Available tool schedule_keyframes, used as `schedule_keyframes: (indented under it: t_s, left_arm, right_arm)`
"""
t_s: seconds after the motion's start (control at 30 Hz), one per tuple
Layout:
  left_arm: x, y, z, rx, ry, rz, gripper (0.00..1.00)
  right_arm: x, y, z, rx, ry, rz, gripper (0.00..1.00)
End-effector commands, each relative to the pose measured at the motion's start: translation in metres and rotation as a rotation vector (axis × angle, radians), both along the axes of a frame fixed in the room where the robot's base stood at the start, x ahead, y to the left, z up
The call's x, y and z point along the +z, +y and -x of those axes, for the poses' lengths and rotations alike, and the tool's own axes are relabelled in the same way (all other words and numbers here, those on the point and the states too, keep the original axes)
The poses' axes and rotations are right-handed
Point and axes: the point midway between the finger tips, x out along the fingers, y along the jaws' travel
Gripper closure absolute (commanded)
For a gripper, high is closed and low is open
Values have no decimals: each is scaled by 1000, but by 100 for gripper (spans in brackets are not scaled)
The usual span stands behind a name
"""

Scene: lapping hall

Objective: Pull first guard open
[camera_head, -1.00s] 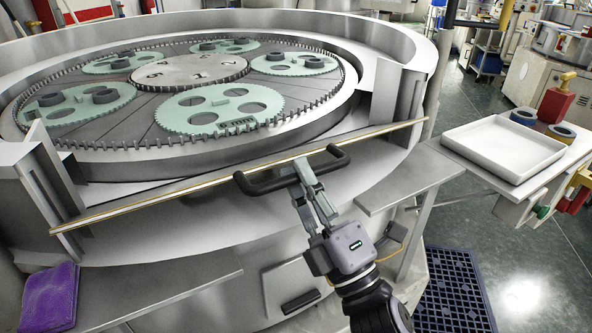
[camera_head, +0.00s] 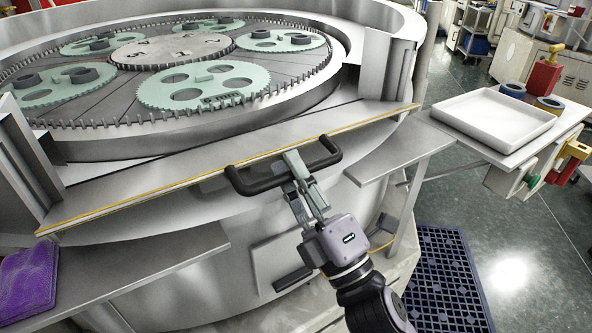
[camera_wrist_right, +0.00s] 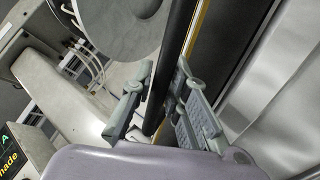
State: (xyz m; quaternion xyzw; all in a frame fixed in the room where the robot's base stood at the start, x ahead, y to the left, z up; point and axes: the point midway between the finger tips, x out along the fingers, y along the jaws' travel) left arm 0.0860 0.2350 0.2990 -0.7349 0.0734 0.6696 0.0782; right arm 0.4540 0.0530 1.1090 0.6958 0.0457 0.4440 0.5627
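The first guard (camera_head: 130,190) is a grey panel with a yellow front edge, spanning the gap in the round machine's rim. Its top face shows broadly, and its front edge stands out from the ring. A black bar handle (camera_head: 262,184) is fixed along its front. My right gripper (camera_head: 297,176) has its fingers on both sides of the handle bar. The right wrist view also shows the dark bar (camera_wrist_right: 174,70) between the fingers (camera_wrist_right: 163,85), close to both. My left gripper is out of view.
Grey side shelves (camera_head: 395,157) stand right and left of the guard, with a purple cloth (camera_head: 27,277) at left. A white tray (camera_head: 493,122) is at right. A dark blue floor mat (camera_head: 440,270) lies below. Green toothed discs (camera_head: 205,86) sit on the machine.

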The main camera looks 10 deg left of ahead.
Motion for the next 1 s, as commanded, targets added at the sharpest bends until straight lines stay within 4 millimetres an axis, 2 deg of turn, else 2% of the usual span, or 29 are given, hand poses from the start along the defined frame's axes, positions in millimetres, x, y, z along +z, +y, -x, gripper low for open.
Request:
schedule_keyframes:
  t_s: [0.23, 0.73, 1.0]
  left_arm:
    - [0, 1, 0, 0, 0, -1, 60]
    - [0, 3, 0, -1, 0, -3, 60]
    - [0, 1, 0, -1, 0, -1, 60]
  right_arm:
    - [1, 0, 1, 0, -4, 0, 67]
    - [0, -2, 3, 1, -6, -3, 67]
    - [-21, -23, 26, 2, -4, -4, 67]
